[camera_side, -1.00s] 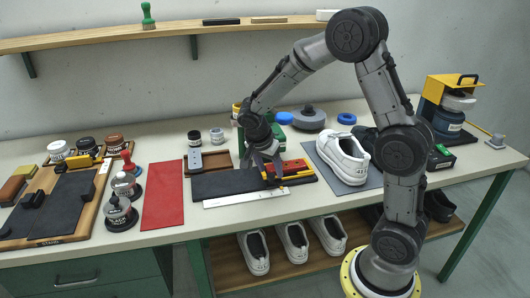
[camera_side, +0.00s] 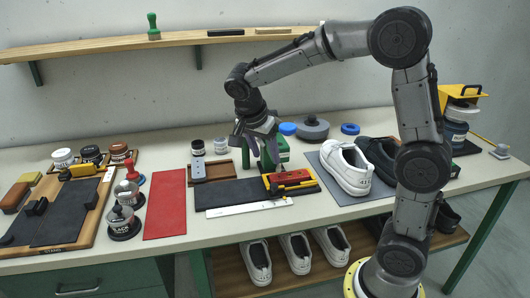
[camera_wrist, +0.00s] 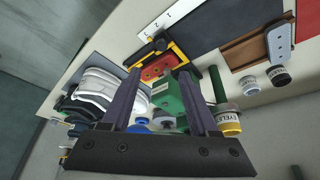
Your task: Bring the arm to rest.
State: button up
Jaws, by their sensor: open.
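My gripper (camera_side: 256,148) is open and empty, pointing down in the air over the back middle of the bench (camera_side: 165,234). In the wrist view its two dark fingers (camera_wrist: 160,98) stand apart with nothing held between them. Below it in the side view is a red block (camera_side: 288,178) in a yellow and black holder, on or beside a dark mat (camera_side: 236,193). The green machine (camera_side: 270,152) stands just behind and partly hidden by the fingers.
A white shoe (camera_side: 347,168) and a dark shoe (camera_side: 380,152) stand on a grey mat to the right. A red mat (camera_side: 166,204), jars and a wooden board (camera_side: 93,225) lie left. A shelf (camera_side: 120,44) runs along the wall. Several white shoes (camera_side: 296,253) sit below.

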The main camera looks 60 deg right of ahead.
jog(key=shift+r, duration=0.1)
jog(key=s+a+r+n+t+y, duration=0.1)
jog(key=s+a+r+n+t, duration=0.15)
jog(key=s+r, duration=0.55)
jog(key=s+a+f+n+t+y, duration=0.3)
jog(key=s+a+f+n, duration=0.2)
jog(key=s+n, duration=0.6)
jog(key=a+n, duration=0.1)
jog(key=n, duration=0.3)
jog(key=shift+s+a+y, duration=0.25)
jog(key=shift+a+y, duration=0.05)
jog(key=shift+a, duration=0.1)
